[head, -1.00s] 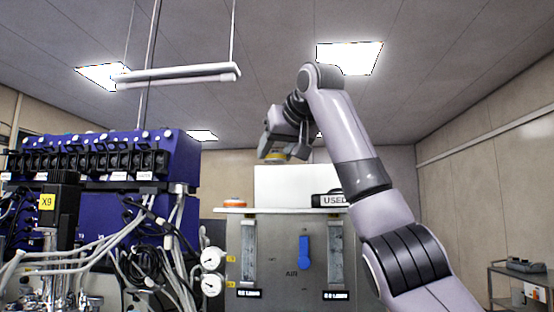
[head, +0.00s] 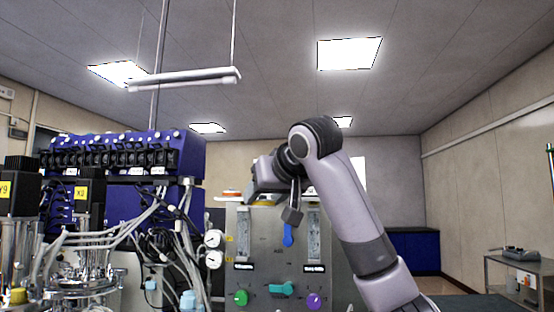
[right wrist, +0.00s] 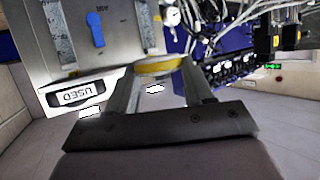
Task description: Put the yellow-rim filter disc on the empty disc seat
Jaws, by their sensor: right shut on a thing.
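The yellow-rim filter disc (right wrist: 158,66) is between the two fingers of my right gripper (right wrist: 160,78) in the right wrist view, and the gripper is shut on it. In the head view my right gripper (head: 251,190) is at the top of the grey panel cabinet, close to the shelf (head: 228,199); the arm hides much of that area. An orange-rim disc (head: 231,193) lies on the left end of this shelf. I cannot make out an empty disc seat. My left gripper is not in view.
The grey cabinet (head: 262,255) has a blue handle (head: 288,236), green, teal and purple knobs, and gauges (head: 213,239) at its left. A blue pump rack (head: 130,155) with loose tubing stands left. A USED sign (right wrist: 75,93) shows in the wrist view. A trolley (head: 515,268) stands far right.

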